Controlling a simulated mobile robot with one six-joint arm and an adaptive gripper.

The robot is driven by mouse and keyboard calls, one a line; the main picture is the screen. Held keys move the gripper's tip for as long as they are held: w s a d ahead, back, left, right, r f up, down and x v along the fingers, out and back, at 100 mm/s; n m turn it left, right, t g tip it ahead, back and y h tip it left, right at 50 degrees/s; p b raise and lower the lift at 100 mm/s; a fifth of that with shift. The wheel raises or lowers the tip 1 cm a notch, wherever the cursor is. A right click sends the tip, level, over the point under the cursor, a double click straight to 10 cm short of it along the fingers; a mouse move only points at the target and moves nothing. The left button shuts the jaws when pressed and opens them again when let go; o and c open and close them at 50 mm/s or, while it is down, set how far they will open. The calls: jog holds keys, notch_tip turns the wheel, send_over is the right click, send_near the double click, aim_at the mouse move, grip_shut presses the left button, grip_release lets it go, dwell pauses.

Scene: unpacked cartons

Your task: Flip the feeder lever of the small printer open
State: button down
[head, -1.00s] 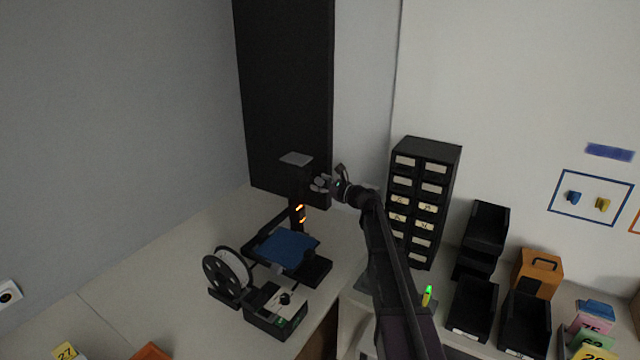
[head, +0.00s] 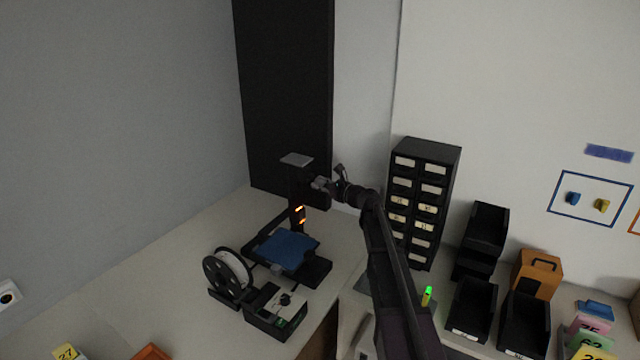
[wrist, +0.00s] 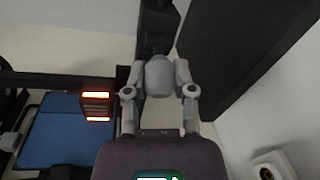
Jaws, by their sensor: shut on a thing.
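The small printer (head: 296,205) stands on the bench at centre left, with a dark upright column, a blue bed (head: 287,247) and two glowing orange bars. The bed (wrist: 65,135) and the bars (wrist: 97,107) also show at left in the wrist view. My gripper (head: 320,184) is at the upper column, just below the grey top plate (head: 297,159). In the wrist view my gripper (wrist: 158,78) is shut at a dark part of the printer (wrist: 155,35), apparently on the feeder lever. The fingers hide the lever's shape and its position.
A white filament spool (head: 230,268) and a control box (head: 277,310) stand in front of the printer. A black drawer cabinet (head: 424,205) is to the right of my arm, with black bins (head: 473,303) beyond it. A dark panel (head: 285,95) rises behind the printer.

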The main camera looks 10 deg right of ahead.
aim_at(320, 180)
jog(key=shift+r+p, duration=0.25)
jog(key=shift+p, duration=0.25)
jog(key=g+h+p, duration=0.1)
jog(key=p, duration=0.1)
jog(key=shift+r+p, duration=0.35)
jog(key=g+h+p, duration=0.1)
jog(key=p, duration=0.1)
jog(key=r+g+h+p, duration=0.1)
jog(key=p, duration=0.2)
jog(key=shift+d+p, duration=0.1)
jog(key=shift+p, duration=0.2)
jog(key=g+h+p, duration=0.1)
jog(key=p, duration=0.1)
jog(key=r+g+h+p, duration=0.1)
jog(key=p, duration=0.2)
jog(key=shift+n+g+h, duration=0.3)
jog(key=shift+n, duration=0.1)
jog(key=shift+g+h+p, duration=0.6)
jog(key=shift+h+p, duration=0.1)
jog(key=shift+p, duration=0.5)
jog(key=shift+c, duration=2.2)
grip_release()
